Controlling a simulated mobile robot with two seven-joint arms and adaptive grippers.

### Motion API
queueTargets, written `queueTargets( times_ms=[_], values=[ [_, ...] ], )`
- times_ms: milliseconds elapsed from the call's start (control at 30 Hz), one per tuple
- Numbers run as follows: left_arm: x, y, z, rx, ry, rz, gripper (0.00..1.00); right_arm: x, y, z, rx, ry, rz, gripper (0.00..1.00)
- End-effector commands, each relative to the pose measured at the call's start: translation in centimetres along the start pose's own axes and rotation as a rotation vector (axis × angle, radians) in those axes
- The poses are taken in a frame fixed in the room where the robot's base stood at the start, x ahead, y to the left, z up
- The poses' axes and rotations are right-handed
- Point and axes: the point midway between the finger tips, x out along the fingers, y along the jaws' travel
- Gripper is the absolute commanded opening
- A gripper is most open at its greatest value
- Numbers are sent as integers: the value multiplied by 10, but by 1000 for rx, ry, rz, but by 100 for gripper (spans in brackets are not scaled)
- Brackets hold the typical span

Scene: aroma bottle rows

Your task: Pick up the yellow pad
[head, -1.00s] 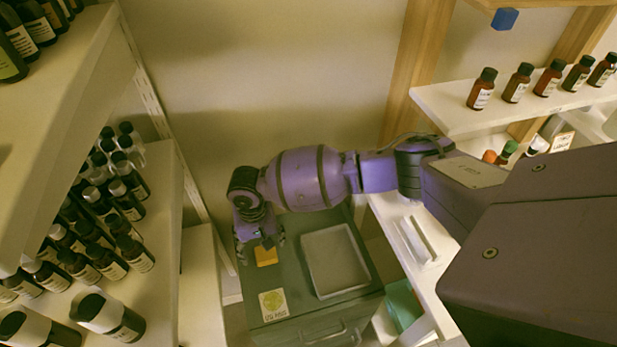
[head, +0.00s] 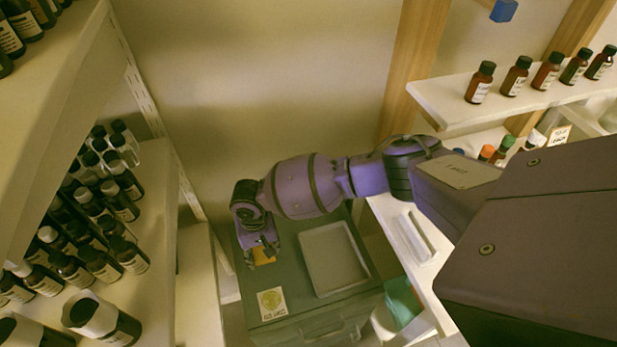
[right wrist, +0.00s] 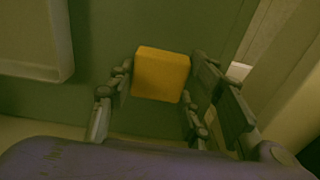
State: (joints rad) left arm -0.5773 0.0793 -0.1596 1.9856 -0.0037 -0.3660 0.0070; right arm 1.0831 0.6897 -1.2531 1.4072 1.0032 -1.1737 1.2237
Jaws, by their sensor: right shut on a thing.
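The yellow pad (head: 263,256) is a small yellow block at the left side of the green cabinet top (head: 290,228). In the right wrist view the pad (right wrist: 161,74) sits between the two fingers of my right gripper (right wrist: 160,85). My right gripper (head: 259,248) is shut on the pad, with a finger at each side. The gripper hides part of the pad in the head view. I cannot tell whether the pad still touches the cabinet top. My left gripper is not in view.
A grey tray (head: 371,284) lies on the cabinet top right of the pad, and a label card (head: 271,302) lies in front. Shelves with dark bottles (head: 103,263) stand at left. Brown bottles (head: 517,76) line a white shelf at right. A blue cube (head: 503,11) is above them.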

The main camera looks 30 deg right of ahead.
Motion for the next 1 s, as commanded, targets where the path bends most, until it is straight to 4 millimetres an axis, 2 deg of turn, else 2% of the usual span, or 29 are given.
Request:
queueTargets(
  times_ms=[367,567,833,1000],
  values=[
    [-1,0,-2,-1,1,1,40,-8,-1,-3,-1,5,-2,21],
    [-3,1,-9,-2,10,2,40,-36,-2,-4,-2,8,-4,21],
    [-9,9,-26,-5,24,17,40,-96,-28,40,-6,8,-7,20],
    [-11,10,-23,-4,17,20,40,-111,-47,76,-5,3,-5,20]
  ],
)
